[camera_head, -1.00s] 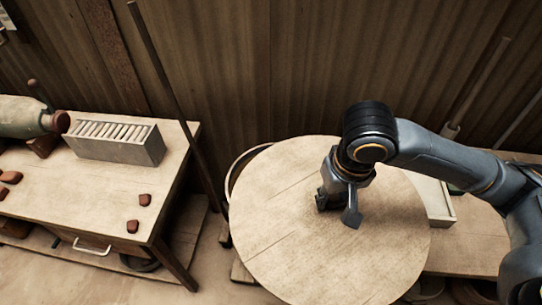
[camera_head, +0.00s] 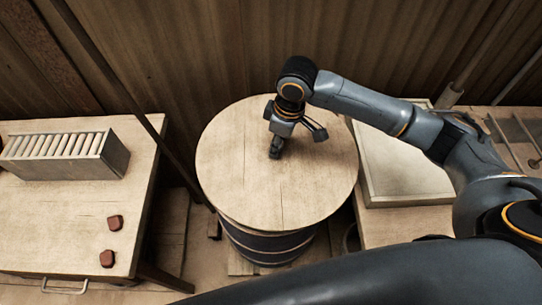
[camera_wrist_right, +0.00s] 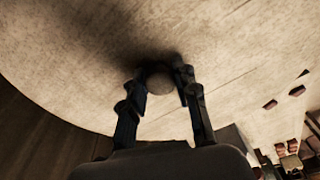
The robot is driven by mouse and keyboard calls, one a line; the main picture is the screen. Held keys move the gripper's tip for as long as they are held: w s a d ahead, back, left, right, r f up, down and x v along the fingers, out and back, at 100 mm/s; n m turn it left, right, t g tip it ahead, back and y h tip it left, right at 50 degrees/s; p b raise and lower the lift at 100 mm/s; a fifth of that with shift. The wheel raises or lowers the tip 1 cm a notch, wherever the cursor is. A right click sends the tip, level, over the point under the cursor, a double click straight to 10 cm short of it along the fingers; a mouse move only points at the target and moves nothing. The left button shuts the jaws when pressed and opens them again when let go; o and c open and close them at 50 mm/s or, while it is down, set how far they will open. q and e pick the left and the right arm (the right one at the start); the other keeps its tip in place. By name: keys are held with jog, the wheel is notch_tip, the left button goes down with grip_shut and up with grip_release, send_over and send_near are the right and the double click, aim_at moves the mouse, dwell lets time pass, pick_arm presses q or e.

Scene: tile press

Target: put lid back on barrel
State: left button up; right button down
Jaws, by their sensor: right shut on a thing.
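The lid (camera_head: 235,175) is a large round pale wooden disc. It lies over the top of the dark barrel (camera_head: 268,242), whose banded side shows below its front edge. The lid looks roughly level and centred; I cannot tell whether it is fully seated or slightly above the rim. My right gripper (camera_head: 295,141) is over the lid's middle. In the right wrist view its fingers (camera_wrist_right: 163,92) are shut on the lid's round knob (camera_wrist_right: 159,82), and the lid (camera_wrist_right: 70,60) fills much of the picture. The barrel's rim is hidden under the lid. My left gripper is not in view.
A wooden table (camera_head: 60,215) at left holds a grey box of slats (camera_head: 65,155) and two small red-brown pieces (camera_head: 115,222). A pale tray (camera_head: 400,165) lies on the bench at right. A dark pole (camera_head: 110,80) leans between table and barrel. A corrugated wall stands behind.

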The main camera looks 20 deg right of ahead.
pick_arm(q)
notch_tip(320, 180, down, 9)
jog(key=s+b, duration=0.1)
jog(key=b, duration=0.7)
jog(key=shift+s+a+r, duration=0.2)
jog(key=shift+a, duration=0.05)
pick_arm(e)
jog(key=w+f+n, duration=0.3)
jog(key=f+n, duration=0.2)
jog(key=f, duration=1)
jog(key=shift+w+a+f+n+g+y, duration=0.2)
jog(key=shift+a+f+n+g+y, duration=0.1)
jog(key=shift+a+f+n, duration=0.1)
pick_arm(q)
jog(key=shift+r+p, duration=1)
pick_arm(e)
jog(key=shift+r, duration=0.15)
pick_arm(q)
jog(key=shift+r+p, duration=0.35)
jog(key=shift+p, duration=0.05)
pick_arm(e)
jog(key=shift+f, duration=0.2)
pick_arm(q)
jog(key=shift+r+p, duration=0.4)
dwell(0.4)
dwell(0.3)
